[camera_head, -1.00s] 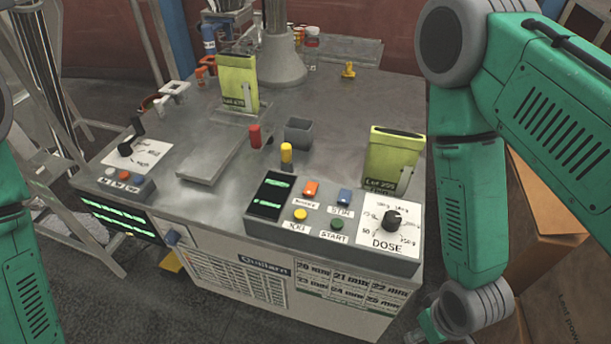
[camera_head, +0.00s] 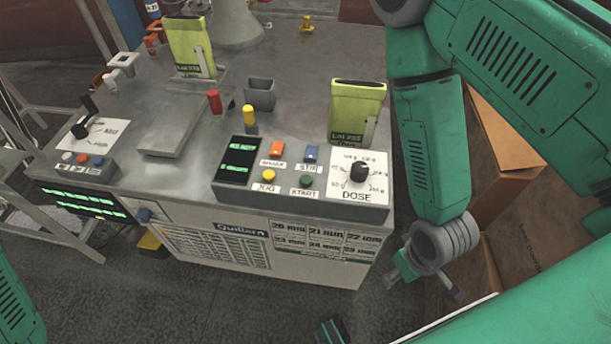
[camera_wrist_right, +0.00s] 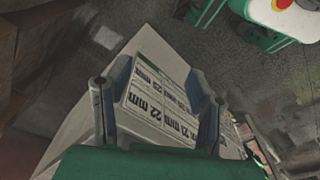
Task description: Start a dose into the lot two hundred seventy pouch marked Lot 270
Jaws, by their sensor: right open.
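The powder filler has a front panel with a green START button (camera_head: 306,181), a yellow JOG button (camera_head: 268,175), an orange button (camera_head: 277,148), a blue STIR button (camera_head: 311,153) and a black DOSE knob (camera_head: 358,172). One yellow-green pouch (camera_head: 187,48) stands at the back left and another (camera_head: 356,107) stands behind the DOSE knob. Both have small Lot labels whose last digits I cannot read surely. My right gripper (camera_head: 425,282) is open and empty, low beside the cabinet's right side. In the right wrist view its fingers (camera_wrist_right: 160,72) frame the cabinet's millimetre label.
A lever dial (camera_head: 80,130) and small buttons sit at the machine's left corner. A red post (camera_head: 214,101), a yellow-topped post (camera_head: 249,118) and a grey cup (camera_head: 260,95) stand on the top. Cardboard boxes (camera_head: 500,140) lie right of the machine, behind my right arm.

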